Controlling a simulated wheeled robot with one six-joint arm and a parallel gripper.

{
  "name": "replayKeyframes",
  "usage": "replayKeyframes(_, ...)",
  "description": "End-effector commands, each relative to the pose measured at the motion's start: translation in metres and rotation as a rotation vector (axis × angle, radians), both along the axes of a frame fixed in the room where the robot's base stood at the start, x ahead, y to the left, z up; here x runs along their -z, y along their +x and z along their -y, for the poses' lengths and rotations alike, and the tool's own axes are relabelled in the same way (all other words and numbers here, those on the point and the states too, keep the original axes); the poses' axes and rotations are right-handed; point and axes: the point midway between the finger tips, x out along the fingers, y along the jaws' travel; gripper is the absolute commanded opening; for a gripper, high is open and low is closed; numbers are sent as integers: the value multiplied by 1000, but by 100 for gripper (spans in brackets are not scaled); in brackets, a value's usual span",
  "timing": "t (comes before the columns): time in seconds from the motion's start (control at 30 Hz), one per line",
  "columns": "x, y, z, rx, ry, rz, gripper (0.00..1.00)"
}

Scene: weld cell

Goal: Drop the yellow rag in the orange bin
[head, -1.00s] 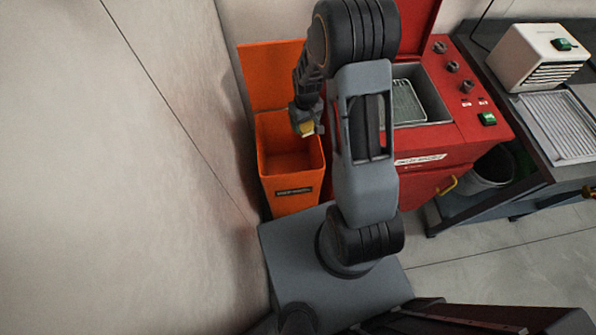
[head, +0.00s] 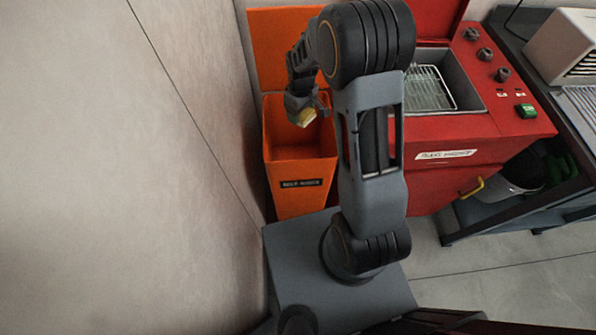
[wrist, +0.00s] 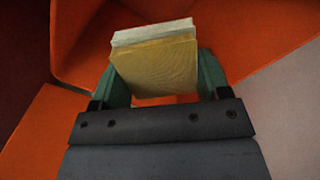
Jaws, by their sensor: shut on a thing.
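The orange bin (head: 300,190) stands on the floor beside the wall, with its lid raised at the back. My gripper (head: 307,115) is over the bin's open mouth. It is shut on the yellow rag (head: 306,118), a small folded pad with a paler edge. In the wrist view the yellow rag (wrist: 155,65) sits between the two green fingers of my gripper (wrist: 160,80), with the bin's orange walls (wrist: 260,35) around and below it. The inside of the bin that shows in the head view looks empty; its back right part is hidden by my arm.
A red parts washer (head: 455,125) with an open basin and wire basket stands right of the bin. A dark bench (head: 575,150) with a white box (head: 570,48) is farther right. A bucket (head: 512,180) is under it. The pale wall (head: 120,170) is close on the left.

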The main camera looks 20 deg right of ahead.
Motion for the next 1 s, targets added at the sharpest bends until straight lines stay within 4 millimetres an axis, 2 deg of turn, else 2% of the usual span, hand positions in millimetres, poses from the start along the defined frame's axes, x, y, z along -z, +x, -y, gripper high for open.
replayKeyframes(0.03,9,0,0,0,0,-1,47)
replayKeyframes(0.13,16,0,0,0,-1,-1,47)
replayKeyframes(0.47,17,0,0,0,0,0,47)
replayKeyframes(0.5,17,0,0,0,0,0,73)
replayKeyframes(0.77,17,0,0,0,0,0,98)
replayKeyframes(1.0,17,0,0,0,0,0,99)
